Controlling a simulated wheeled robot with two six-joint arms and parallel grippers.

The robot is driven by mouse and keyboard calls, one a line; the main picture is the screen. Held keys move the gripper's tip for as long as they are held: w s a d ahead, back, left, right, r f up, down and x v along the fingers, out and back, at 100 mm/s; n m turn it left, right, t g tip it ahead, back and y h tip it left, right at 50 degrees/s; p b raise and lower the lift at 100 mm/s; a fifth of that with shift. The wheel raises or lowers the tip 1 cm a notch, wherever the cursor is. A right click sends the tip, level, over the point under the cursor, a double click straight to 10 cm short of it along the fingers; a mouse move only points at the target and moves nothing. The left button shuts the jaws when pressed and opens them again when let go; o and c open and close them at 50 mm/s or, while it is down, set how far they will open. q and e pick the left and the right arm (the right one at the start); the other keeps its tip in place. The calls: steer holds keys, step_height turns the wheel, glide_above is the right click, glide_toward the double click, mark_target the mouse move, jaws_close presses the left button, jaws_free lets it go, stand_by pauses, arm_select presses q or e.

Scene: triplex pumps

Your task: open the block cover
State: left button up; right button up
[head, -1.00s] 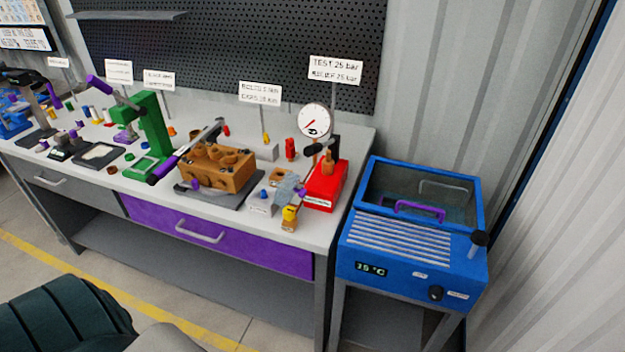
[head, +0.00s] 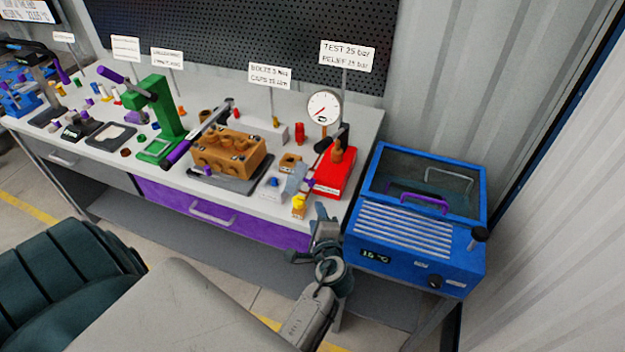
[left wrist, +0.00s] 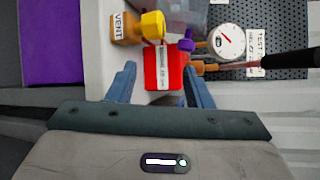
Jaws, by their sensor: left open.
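The tan block (head: 228,152) with round bores sits on a dark grey plate on the bench. A long bar with a purple handle (head: 178,153) lies by its left side. The blue box (head: 415,240) at the right has a glazed top cover (head: 410,175) with a purple handle (head: 418,203); the cover looks shut. I cannot tell which of these is called the block cover. My left gripper (head: 322,215) is in front of the bench's right end, apart from both. In the left wrist view its two fingers (left wrist: 162,85) are spread and empty. My right gripper is not in view.
The red test pump (head: 332,175) with a gauge (head: 324,106) stands at the bench's right end, ahead of the left fingers. A yellow knob and VENT label (left wrist: 125,28) are beside it. A green press (head: 160,110) stands left of the block.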

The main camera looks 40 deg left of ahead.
mark_target(313, 183)
arm_select(q)
steer(key=shift+m+t+y, duration=0.3)
steer(key=shift+m, duration=0.1)
steer(key=w+a+p, duration=0.1)
steer(key=w+a, duration=0.1)
steer(key=w+a+r+p, duration=0.1)
steer(key=w+a, duration=0.1)
steer(key=w, duration=0.1)
steer(key=w+a+p, duration=0.2)
steer(key=w, duration=0.1)
steer(key=shift+a+r, duration=0.3)
steer(key=shift+r, duration=0.1)
steer(key=shift+w+a+f, duration=0.15)
steer(key=shift+w+a, duration=0.05)
steer(key=shift+a, duration=0.15)
jaws_close()
